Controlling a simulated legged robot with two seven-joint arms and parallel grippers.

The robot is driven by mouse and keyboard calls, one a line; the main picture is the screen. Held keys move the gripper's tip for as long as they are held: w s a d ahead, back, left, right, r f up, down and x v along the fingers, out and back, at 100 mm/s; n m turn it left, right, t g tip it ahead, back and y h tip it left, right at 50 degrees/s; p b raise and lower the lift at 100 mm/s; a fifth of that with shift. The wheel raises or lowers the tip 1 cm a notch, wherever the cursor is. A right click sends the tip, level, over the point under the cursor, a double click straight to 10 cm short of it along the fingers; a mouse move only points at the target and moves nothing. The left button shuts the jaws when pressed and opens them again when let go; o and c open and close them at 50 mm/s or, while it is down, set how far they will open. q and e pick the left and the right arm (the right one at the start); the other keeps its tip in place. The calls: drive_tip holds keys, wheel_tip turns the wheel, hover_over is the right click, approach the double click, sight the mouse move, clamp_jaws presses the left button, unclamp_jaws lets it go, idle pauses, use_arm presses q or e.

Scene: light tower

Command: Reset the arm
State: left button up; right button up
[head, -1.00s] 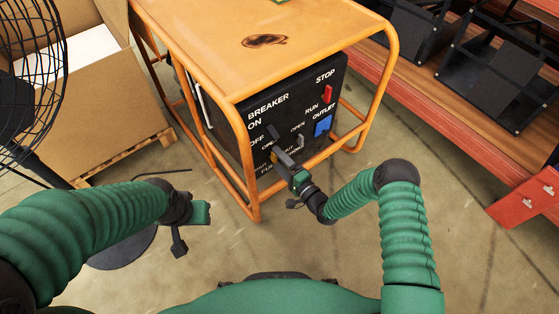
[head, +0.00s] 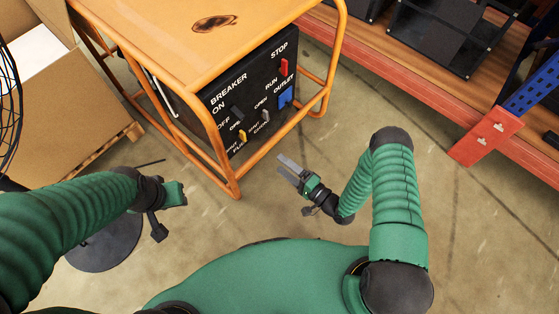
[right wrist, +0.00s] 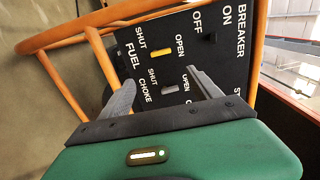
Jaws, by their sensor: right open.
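My right gripper (head: 290,168) is open and empty over the bare floor, to the right of the generator's front leg in the head view. In the right wrist view, its two fingers (right wrist: 160,88) are spread apart in front of the black control panel (right wrist: 180,65), with a gap to it. My left arm comes in from the left in the head view and ends near a dark fitting (head: 165,195); whether its jaws are open cannot be told. The orange-framed generator (head: 150,30) carries the panel with breaker, fuel, choke and run switches.
A cardboard box (head: 60,120) on a pallet stands at the left, beside a black fan (head: 8,110). Red and wooden shelving (head: 420,75) with black crates is at the upper right. The floor right of the generator is clear.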

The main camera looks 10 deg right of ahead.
drive_tip(key=w+d+r+n+g+h, duration=0.6)
drive_tip(key=d+r+n+h, duration=0.1)
drive_tip(key=d+n+h, duration=0.1)
drive_tip(key=s+r+n+g+h, duration=0.1)
drive_tip(key=s+r+g, duration=0.2)
drive_tip(key=s+r, duration=0.45)
drive_tip(key=s+r+n+g+h, duration=0.25)
drive_tip(key=s+r, duration=0.25)
drive_tip(key=s, duration=0.5)
wheel_tip(320, 180, up, 29)
drive_tip(key=s+p, duration=0.1)
drive_tip(key=p, duration=2.7)
drive_tip(key=shift+y+p, duration=0.4)
drive_tip(key=shift+y, duration=0.05)
drive_tip(key=shift+r+m+g, duration=0.15)
drive_tip(key=shift+m+g, duration=0.1)
